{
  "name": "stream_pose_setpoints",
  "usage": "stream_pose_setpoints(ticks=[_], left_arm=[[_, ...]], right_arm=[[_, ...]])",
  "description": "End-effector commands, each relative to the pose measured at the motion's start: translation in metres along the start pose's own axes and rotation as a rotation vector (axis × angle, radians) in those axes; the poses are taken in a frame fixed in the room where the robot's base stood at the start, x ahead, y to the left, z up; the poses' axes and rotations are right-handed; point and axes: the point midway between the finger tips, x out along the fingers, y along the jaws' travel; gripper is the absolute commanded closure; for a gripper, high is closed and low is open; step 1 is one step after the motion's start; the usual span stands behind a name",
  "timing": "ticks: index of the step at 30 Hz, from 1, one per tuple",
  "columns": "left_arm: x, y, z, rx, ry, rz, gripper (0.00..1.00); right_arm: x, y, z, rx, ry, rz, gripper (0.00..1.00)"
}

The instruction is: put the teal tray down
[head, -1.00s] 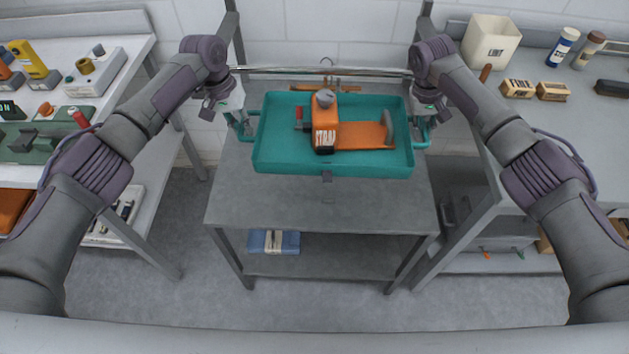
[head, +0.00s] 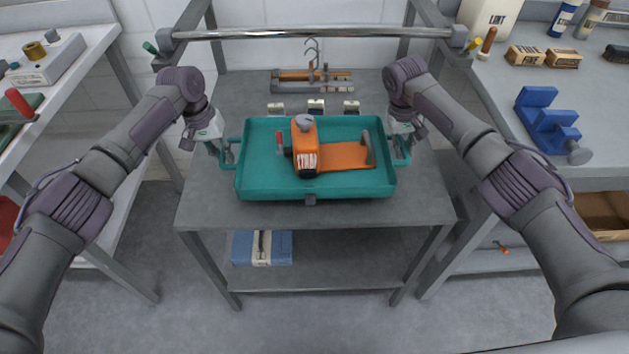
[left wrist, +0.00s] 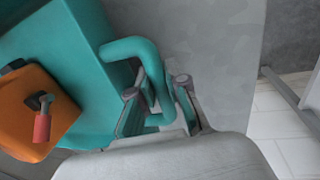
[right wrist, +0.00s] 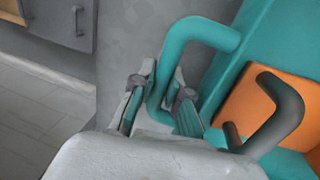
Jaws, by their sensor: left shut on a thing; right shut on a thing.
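The teal tray (head: 315,190) is level over the grey table, held between my two grippers. I cannot tell whether its underside touches the tabletop. An orange tool (head: 345,155) with a grey knob and a dark handle lies in it. My left gripper (head: 230,152) is shut on the tray's left handle, which shows between the fingers in the left wrist view (left wrist: 155,85). My right gripper (head: 400,150) is shut on the right handle, a teal bar seen in the right wrist view (right wrist: 165,75).
The grey table (head: 315,213) has bare top in front of the tray. Behind the tray stand several small blocks (head: 316,106) and a rack of tools (head: 312,77). A metal rail (head: 310,33) crosses above the back. A blue box (head: 262,248) lies on the lower shelf.

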Motion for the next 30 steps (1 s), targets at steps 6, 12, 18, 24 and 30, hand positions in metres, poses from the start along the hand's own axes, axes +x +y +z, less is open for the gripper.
stream_pose_setpoints(ticks=[6, 12, 18, 24, 30], left_arm=[[-0.001, -0.003, -0.001, -0.004, 0.002, -0.004, 1.0], [0.0, -0.003, -0.001, -0.004, 0.002, -0.004, 1.0], [0.005, -0.004, -0.001, -0.004, 0.002, -0.004, 1.0], [0.015, -0.006, -0.001, -0.004, 0.002, -0.004, 1.0], [0.028, -0.009, -0.001, -0.004, 0.002, -0.004, 1.0]], right_arm=[[0.0, 0.003, -0.001, 0.004, 0.001, 0.004, 1.0], [0.001, 0.003, -0.001, 0.004, 0.0, 0.005, 1.0], [0.006, 0.002, 0.0, 0.004, 0.0, 0.005, 1.0], [0.017, 0.0, 0.0, 0.004, 0.0, 0.005, 1.0], [0.029, -0.003, 0.0, 0.004, 0.0, 0.005, 1.0]])
